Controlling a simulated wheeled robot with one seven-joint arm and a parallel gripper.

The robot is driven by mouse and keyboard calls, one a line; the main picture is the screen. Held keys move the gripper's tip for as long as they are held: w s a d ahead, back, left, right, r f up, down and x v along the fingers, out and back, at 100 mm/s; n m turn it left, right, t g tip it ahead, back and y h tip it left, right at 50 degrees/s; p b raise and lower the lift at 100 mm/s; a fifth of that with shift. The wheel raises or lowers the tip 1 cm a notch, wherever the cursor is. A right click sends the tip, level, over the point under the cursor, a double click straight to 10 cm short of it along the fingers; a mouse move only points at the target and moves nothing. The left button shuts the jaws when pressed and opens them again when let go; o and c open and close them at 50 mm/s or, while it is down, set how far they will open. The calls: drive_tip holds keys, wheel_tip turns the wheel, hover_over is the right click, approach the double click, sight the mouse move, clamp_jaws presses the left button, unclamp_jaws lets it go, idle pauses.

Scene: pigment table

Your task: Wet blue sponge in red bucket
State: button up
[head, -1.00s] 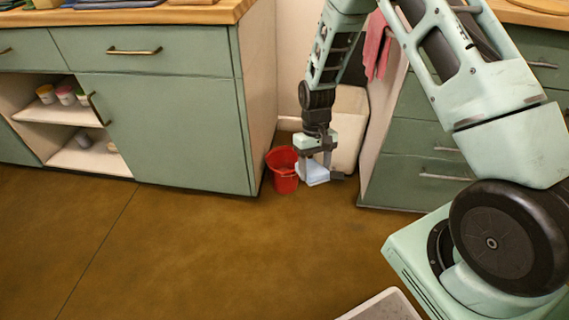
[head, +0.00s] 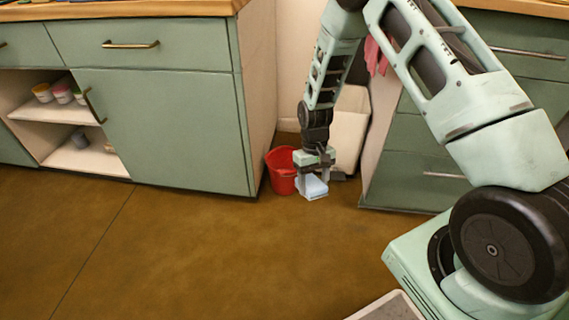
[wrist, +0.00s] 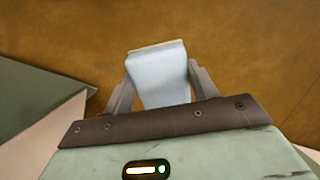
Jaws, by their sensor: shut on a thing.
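The pale blue sponge (head: 312,187) is between the fingers of my gripper (head: 312,184), just right of the bucket in the head view. In the wrist view my gripper (wrist: 157,88) is shut on the sponge (wrist: 158,72), with a finger against each side. The red bucket (head: 281,171) stands upright on the floor in the gap between the cabinets. The sponge is beside the bucket, not inside it. The inside of the bucket is too small to make out. The bucket does not show in the wrist view.
A green cabinet (head: 165,130) stands close left of the bucket, and green drawers (head: 420,165) stand to the right. A white bin (head: 349,125) is behind my gripper. A pink cloth (head: 375,54) hangs at the drawers' side. The brown floor (head: 200,250) in front is clear.

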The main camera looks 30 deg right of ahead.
wheel_tip(320, 180, down, 14)
drive_tip(key=b, duration=0.7)
idle(0.7)
idle(2.0)
drive_tip(key=shift+r+p, duration=1.8)
drive_tip(key=shift+r, duration=0.15)
